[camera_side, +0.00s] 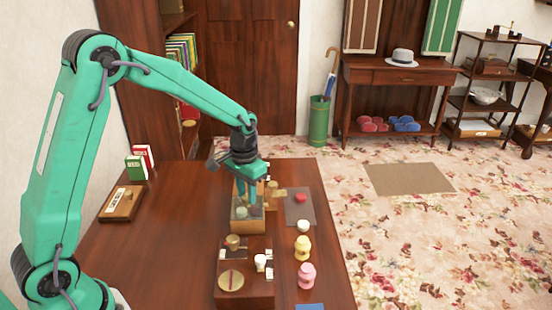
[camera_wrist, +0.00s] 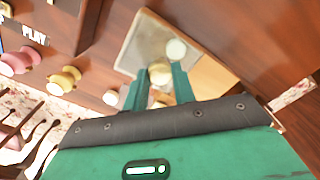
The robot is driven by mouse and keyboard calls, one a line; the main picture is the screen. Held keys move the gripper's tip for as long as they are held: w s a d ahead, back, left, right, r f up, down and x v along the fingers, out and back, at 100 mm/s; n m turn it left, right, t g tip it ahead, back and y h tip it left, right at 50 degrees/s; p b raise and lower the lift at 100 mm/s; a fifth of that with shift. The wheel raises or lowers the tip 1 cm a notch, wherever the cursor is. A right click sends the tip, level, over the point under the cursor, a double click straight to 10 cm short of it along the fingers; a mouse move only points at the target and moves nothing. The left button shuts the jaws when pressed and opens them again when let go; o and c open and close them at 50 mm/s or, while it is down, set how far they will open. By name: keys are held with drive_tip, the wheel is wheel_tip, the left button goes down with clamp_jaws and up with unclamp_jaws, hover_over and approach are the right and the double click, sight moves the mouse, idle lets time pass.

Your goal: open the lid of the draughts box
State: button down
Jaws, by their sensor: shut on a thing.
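The wooden box that I take for the draughts box (camera_side: 248,226) stands on the table under my gripper, with a pale, greyish top panel. In the wrist view the box (camera_wrist: 205,78) lies ahead of the fingers, its panel framed by light wood. My gripper (camera_side: 246,204) points down over the box. In the wrist view my gripper (camera_wrist: 160,76) has its green fingers on either side of a round brass-coloured knob (camera_wrist: 160,73) and is shut on it. A pale round disc (camera_wrist: 176,48) shows beyond the knob. Whether the lid is raised I cannot tell.
A wooden panel with a brass disc (camera_side: 231,281) and a white knob (camera_side: 260,262) sits in front of the box. Yellow (camera_side: 302,249) and pink (camera_side: 307,276) figures stand to its right. A grey mat (camera_side: 300,212) bears a red piece.

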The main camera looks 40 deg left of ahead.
drive_tip(key=w+a, duration=0.6)
idle(0.3)
drive_tip(key=c, duration=1.1)
unclamp_jaws()
drive_tip(key=shift+c, duration=0.2)
drive_tip(key=shift+r, duration=0.15)
wheel_tip(320, 180, up, 8)
drive_tip(key=shift+f, duration=0.2)
